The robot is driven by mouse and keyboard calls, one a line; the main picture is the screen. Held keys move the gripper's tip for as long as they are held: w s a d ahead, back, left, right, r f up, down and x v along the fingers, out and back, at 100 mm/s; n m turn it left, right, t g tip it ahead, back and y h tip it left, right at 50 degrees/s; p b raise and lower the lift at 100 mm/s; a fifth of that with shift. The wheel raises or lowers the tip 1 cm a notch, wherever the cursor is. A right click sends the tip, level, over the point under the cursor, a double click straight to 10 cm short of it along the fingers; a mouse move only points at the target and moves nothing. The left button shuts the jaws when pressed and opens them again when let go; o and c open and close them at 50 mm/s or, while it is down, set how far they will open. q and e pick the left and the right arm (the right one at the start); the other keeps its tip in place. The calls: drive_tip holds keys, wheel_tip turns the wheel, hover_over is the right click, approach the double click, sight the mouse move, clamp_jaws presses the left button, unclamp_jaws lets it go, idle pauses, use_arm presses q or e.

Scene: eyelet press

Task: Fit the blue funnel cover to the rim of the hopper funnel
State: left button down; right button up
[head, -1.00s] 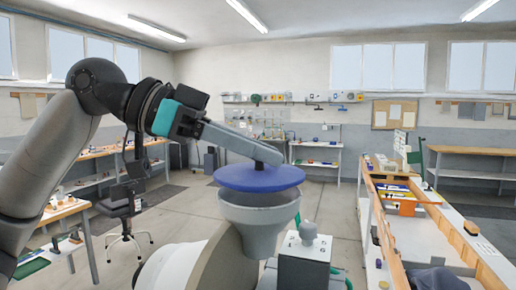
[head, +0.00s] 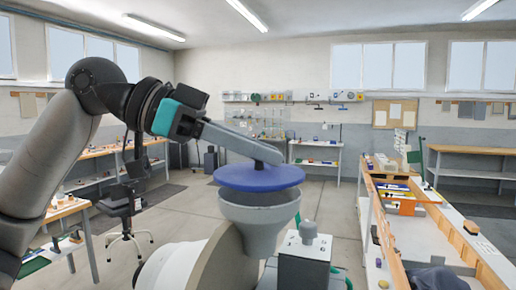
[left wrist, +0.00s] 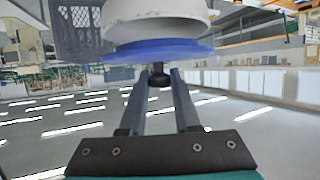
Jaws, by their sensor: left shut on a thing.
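The blue funnel cover (head: 258,178) is a round disc, held roughly level over the hopper funnel (head: 260,228). The funnel is pale grey and widens upward. A darker band shows between the cover and the funnel's front rim, so the cover appears slightly above the rim. My left gripper (head: 270,157) reaches in from the left and is shut on the cover's top. In the left wrist view, which looks upside down, its fingers (left wrist: 160,75) close on a dark knob (left wrist: 159,76) on the cover (left wrist: 165,49). The funnel (left wrist: 155,20) shows beyond it. My right gripper is out of view.
A grey box with a rounded knob (head: 308,232) stands close to the funnel's right. A long bench (head: 440,240) with wooden edges and several small items runs along the right. A black stool (head: 122,205) and side tables stand at the left. Open floor lies behind the funnel.

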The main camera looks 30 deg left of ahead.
use_arm(q)
drive_tip(key=shift+f+b, duration=0.85)
drive_tip(key=shift+f, duration=0.15)
idle(2.2)
drive_tip(key=c, duration=0.5)
unclamp_jaws()
drive_tip(key=shift+c, duration=0.2)
drive_tip(key=shift+r, duration=0.1)
drive_tip(key=shift+r+p, duration=2.5)
drive_tip(key=shift+p, duration=0.1)
drive_tip(key=shift+f, duration=0.1)
